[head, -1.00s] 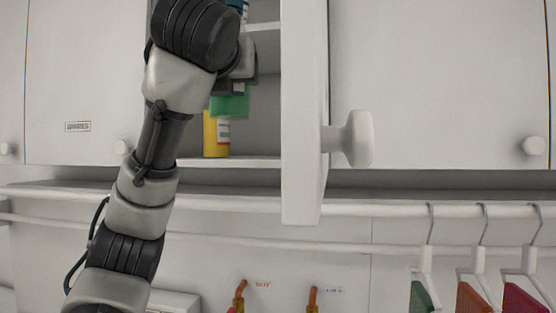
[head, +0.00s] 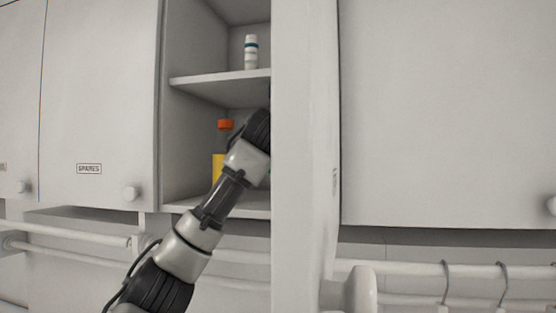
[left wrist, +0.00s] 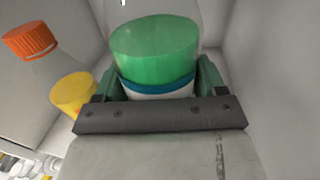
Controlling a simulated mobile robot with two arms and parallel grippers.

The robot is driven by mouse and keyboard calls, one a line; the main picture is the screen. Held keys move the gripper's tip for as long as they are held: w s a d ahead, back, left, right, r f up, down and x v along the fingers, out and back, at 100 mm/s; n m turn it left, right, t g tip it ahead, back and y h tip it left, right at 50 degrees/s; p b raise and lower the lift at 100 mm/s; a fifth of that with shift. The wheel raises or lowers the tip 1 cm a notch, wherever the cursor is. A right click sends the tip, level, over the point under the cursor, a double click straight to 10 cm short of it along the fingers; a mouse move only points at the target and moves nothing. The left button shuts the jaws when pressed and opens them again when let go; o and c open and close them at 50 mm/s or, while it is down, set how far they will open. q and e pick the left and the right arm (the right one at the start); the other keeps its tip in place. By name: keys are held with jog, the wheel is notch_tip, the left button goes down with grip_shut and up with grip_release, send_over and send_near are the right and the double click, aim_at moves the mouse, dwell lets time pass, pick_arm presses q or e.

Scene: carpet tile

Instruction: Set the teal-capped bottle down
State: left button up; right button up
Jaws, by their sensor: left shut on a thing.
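My left gripper (left wrist: 156,84) is shut on a clear bottle (left wrist: 155,48) with green contents and a white label with a blue band. Its fingers lie on either side of the bottle. The bottle's cap is outside the left wrist view, so its colour does not show. In the head view my left arm reaches into the open cabinet, and the open door hides the gripper and nearly all of the bottle. I cannot tell whether the bottle's base touches the lower shelf (head: 185,207). My right gripper is not in view.
An orange-capped bottle with yellow contents (head: 218,165) stands left of my arm on the lower shelf. The open door (head: 305,130) stands close on the right.

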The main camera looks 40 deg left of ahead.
pick_arm(q)
jog(key=shift+w+a+f, duration=0.1)
jog(key=shift+a+f, duration=0.05)
jog(key=shift+f, duration=0.5)
jog(key=shift+w+a+f, duration=0.1)
jog(key=shift+f, duration=0.75)
notch_tip(320, 180, down, 3)
jog(key=shift+f+p, duration=0.1)
jog(key=shift+p, duration=0.55)
jog(key=shift+w+f+p, duration=0.1)
jog(key=shift+p, duration=0.3)
jog(key=shift+a+f, duration=0.15)
jog(key=shift+f, duration=0.1)
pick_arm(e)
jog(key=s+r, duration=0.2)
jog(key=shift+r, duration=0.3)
pick_arm(q)
jog(key=o, duration=0.8)
jog(key=shift+w+f, duration=0.1)
jog(key=shift+f, duration=0.05)
jog(key=o, duration=0.4)
jog(key=shift+o, duration=0.2)
